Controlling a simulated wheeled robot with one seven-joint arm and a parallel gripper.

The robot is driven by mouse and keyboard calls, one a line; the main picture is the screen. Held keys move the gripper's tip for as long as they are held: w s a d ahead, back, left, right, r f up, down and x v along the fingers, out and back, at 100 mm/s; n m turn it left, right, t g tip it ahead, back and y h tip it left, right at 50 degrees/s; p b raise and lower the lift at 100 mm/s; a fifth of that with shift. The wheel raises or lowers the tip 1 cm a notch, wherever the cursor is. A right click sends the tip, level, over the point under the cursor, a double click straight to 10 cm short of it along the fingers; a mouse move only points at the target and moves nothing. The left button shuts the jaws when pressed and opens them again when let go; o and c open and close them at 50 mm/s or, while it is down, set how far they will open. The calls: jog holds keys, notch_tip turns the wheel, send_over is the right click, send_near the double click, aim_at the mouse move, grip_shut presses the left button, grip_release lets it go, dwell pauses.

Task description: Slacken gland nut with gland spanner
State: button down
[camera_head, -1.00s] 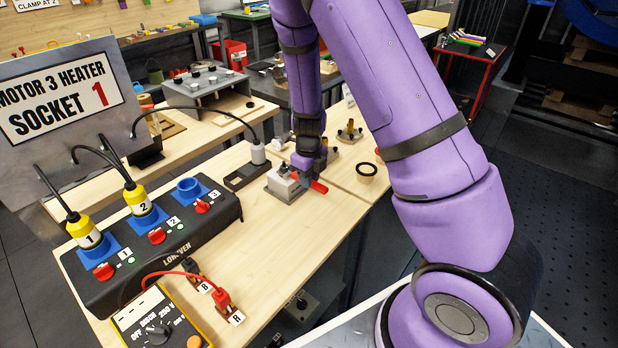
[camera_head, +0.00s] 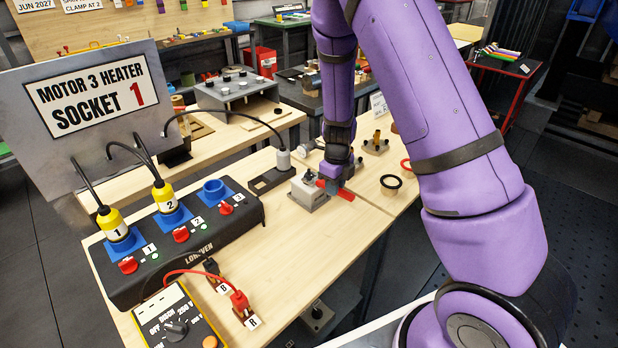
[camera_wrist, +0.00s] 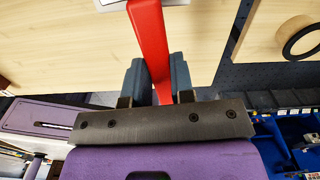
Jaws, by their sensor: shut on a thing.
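My gripper (camera_head: 338,181) is shut on a red flat-handled tool, the spanner (camera_head: 346,196). In the wrist view the red handle (camera_wrist: 149,45) runs up from between the dark fingers (camera_wrist: 154,85) to the top edge. In the head view the spanner's other end lies close to the right side of a grey block (camera_head: 310,196) with a dark fitting (camera_head: 308,178) on top, perhaps the gland nut. I cannot tell whether the spanner touches the fitting. The spanner's jaw is out of the wrist view.
A black box with numbered sockets (camera_head: 190,257) and a yellow meter (camera_head: 172,322) stand at the left of the bench. A grey plug on a dark tray (camera_head: 270,180) is left of the block. A black ring (camera_head: 391,182) lies right. Bare bench (camera_head: 285,245) lies in front.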

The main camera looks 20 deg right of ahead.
jog(key=shift+w+d, duration=0.1)
jog(key=shift+d, duration=0.05)
jog(key=shift+w+d+n, duration=0.15)
jog(key=shift+d+n, duration=0.15)
jog(key=shift+n, duration=0.2)
jog(key=shift+w+d, duration=0.1)
dwell(0.3)
jog(key=shift+w+d+n, duration=0.2)
jog(key=shift+d+n, duration=0.1)
jog(key=shift+n, duration=0.4)
jog(key=shift+w+d, duration=0.1)
jog(key=shift+w+d+n, duration=0.25)
jog(key=shift+n, duration=0.25)
jog(key=shift+w+d, duration=0.1)
